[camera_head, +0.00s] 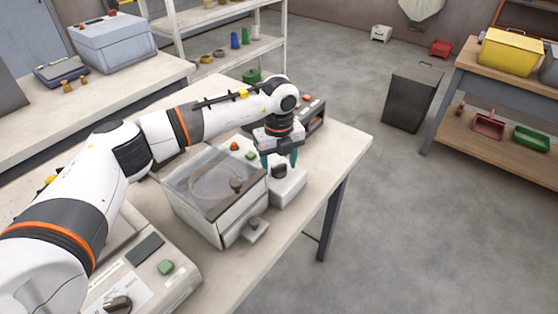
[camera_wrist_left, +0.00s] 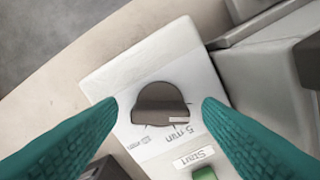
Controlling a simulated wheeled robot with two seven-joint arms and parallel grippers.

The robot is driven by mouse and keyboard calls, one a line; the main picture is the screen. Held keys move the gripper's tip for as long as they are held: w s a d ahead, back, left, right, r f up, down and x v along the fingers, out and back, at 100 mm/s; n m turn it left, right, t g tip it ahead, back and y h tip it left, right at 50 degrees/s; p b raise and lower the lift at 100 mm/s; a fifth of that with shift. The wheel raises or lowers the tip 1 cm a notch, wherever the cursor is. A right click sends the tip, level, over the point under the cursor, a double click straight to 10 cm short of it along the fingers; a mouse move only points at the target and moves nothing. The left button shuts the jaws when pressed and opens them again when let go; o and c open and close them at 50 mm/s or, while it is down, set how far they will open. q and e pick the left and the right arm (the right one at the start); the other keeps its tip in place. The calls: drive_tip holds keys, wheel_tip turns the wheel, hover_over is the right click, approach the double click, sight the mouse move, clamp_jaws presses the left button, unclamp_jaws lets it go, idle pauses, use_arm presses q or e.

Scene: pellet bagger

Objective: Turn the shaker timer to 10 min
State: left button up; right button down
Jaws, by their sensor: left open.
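The timer knob (camera_wrist_left: 160,100) is dark and round with a flat grip and a pale mark. The mark sits at the lower right, beside the "5 min" label (camera_wrist_left: 178,136). A second, smaller label lies to its left, too blurred to read fully. The knob is on a white control box (camera_head: 290,187) at the right of the lidded shaker (camera_head: 190,208). My left gripper (camera_head: 279,161) is open over this box. In the left wrist view its teal fingertips flank the knob, with a visible gap on each side. My right gripper is not in view.
A green button (camera_wrist_left: 205,173) with a "Start" label sits by the knob. Another device with a green button (camera_head: 166,267) stands at the table's front left. A dark device with a red button (camera_head: 307,98) is behind my gripper. The table's right edge is close.

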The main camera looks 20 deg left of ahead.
use_arm(q)
drive_tip(key=c, duration=1)
